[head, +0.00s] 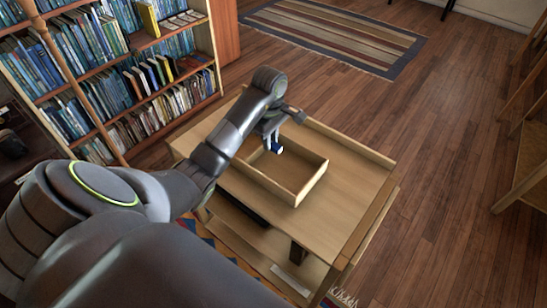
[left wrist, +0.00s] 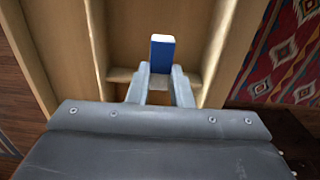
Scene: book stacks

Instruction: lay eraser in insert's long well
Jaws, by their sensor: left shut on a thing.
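The eraser, a small block with a blue sleeve and a white end, shows in the left wrist view (left wrist: 162,52) and as a small blue and white piece in the head view (head: 277,148). My left gripper (head: 272,140) is shut on it and holds it over the wooden insert (head: 310,185), an open-topped tray on the table. In the left wrist view the gripper's fingers (left wrist: 161,72) pinch the eraser's near end, and wooden walls and a divider (left wrist: 120,75) of the insert lie beneath. My arm hides part of the insert in the head view. My right gripper is not in view.
The wooden table (head: 345,170) has a raised back edge and bare room right of the insert. A full bookcase (head: 150,80) stands at the left. A striped rug (head: 335,30) lies on the floor behind. A patterned red rug (left wrist: 285,60) shows below the table's edge.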

